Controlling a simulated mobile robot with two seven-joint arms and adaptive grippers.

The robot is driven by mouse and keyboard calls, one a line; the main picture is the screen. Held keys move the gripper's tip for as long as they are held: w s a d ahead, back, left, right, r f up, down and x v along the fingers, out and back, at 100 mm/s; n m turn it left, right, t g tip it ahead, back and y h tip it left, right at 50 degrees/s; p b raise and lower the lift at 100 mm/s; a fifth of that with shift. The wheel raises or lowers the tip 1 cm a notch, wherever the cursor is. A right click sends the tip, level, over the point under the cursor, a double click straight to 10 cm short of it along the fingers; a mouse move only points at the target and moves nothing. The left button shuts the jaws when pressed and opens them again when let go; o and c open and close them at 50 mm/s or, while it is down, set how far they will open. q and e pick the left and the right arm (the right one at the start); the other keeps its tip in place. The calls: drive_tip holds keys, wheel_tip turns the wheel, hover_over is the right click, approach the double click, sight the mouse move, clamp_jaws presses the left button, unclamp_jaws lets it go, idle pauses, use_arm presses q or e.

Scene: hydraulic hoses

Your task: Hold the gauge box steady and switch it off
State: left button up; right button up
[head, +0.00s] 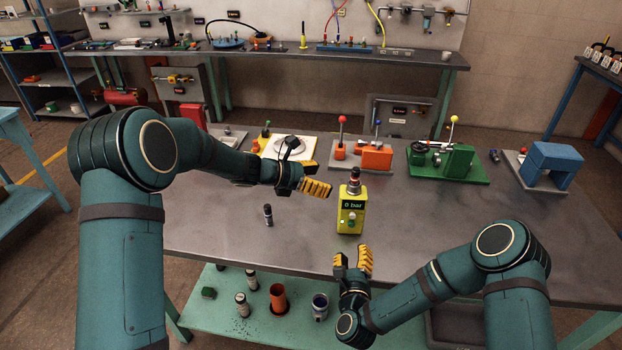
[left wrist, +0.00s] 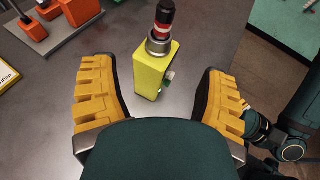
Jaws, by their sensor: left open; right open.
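My right gripper (head: 353,262) is open, in front of the box at the table's near edge. It holds nothing.
A small dark cylinder (head: 268,215) stands left of the box. Behind are an orange fixture (head: 376,158), a green fixture (head: 458,162) and a blue block (head: 551,165). A lower shelf (head: 222,322) holds several parts. The table right of the box is clear.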

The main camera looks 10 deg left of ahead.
sight(350, 184)
use_arm(q)
drive_tip(key=x, duration=1.1)
drive_tip(key=shift+f, duration=0.1)
clamp_jaws()
use_arm(e)
clamp_jaws()
idle(0.8)
